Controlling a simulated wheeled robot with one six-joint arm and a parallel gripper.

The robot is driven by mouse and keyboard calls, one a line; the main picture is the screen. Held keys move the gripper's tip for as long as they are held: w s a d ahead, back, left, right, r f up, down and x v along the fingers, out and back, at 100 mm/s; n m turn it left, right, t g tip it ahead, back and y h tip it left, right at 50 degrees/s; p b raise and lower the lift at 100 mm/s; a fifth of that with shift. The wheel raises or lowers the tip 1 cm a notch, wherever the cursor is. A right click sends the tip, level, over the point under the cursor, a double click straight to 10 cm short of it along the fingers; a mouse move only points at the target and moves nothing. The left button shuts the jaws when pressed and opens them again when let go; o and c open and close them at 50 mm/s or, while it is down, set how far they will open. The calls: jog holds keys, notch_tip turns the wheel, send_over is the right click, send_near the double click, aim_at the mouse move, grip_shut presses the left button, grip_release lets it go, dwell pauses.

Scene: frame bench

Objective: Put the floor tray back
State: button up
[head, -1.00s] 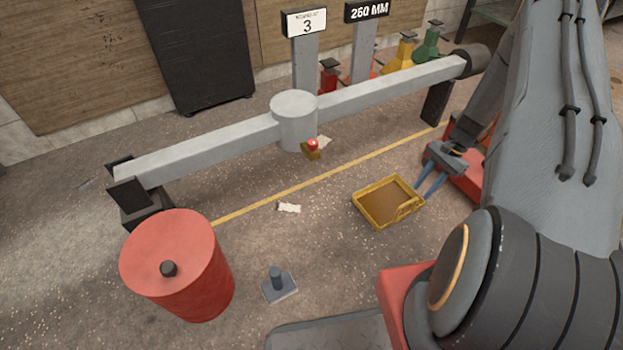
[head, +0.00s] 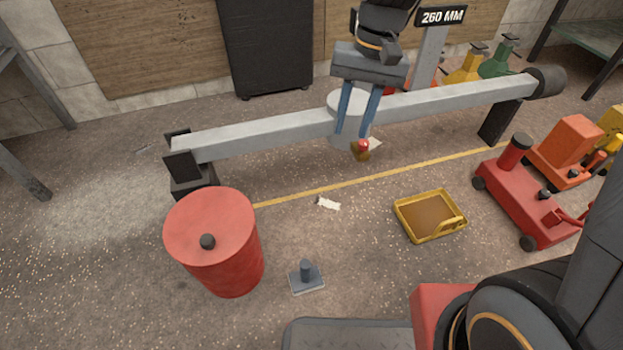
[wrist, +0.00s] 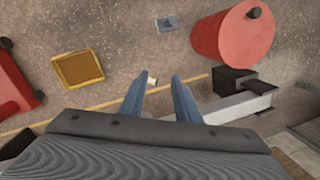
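The floor tray (head: 403,220) is a shallow yellow tray with a brown inside. It lies on the floor in front of the yellow line, right of centre in the head view, and at upper left in the wrist view (wrist: 57,75). My gripper (head: 353,134) has two blue fingers pointing down, spread apart with nothing seen between them. In the head view it overlaps the grey beam (head: 270,132) and its round middle hub. The fingers also show in the wrist view (wrist: 160,85). The tray is apart from my gripper.
A red drum (head: 225,255) stands at left, with a small grey pedestal (head: 306,278) beside it. A small brass piece with a red knob (head: 362,149) is under the hub. A red floor jack (head: 525,195) stands right of the tray. White scraps (head: 328,203) lie on mostly clear floor.

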jog(key=s+a+r+n, duration=0.2)
jog(key=s, duration=0.5)
jog(key=s+a+r+n, duration=0.2)
jog(key=s+n, duration=0.1)
jog(key=s, duration=0.4)
jog(key=s+a+r+n+t, duration=0.1)
jog(key=s+a+r+n, duration=0.1)
jog(key=s, duration=0.5)
jog(key=shift+s+a+r+n, duration=0.3)
jog(key=shift+s+a+r, duration=0.1)
jog(key=shift+a, duration=0.2)
jog(key=shift+w+r+p, duration=0.1)
jog(key=shift+r+p, duration=0.45)
jog(key=d+r+m+p, duration=0.2)
jog(key=d+r+p, duration=0.5)
jog(key=p, duration=0.5)
jog(key=d+r+m+h+p, duration=0.1)
jog(key=d+r+m+p, duration=0.1)
jog(key=d+r+p, duration=0.5)
jog(key=d+r+m+p, duration=0.3)
jog(key=d+r+p, duration=0.3)
jog(key=r+p, duration=0.8)
jog(key=shift+d+r+p, duration=0.35)
jog(key=shift+d+p, duration=0.05)
jog(key=shift+p, duration=2)
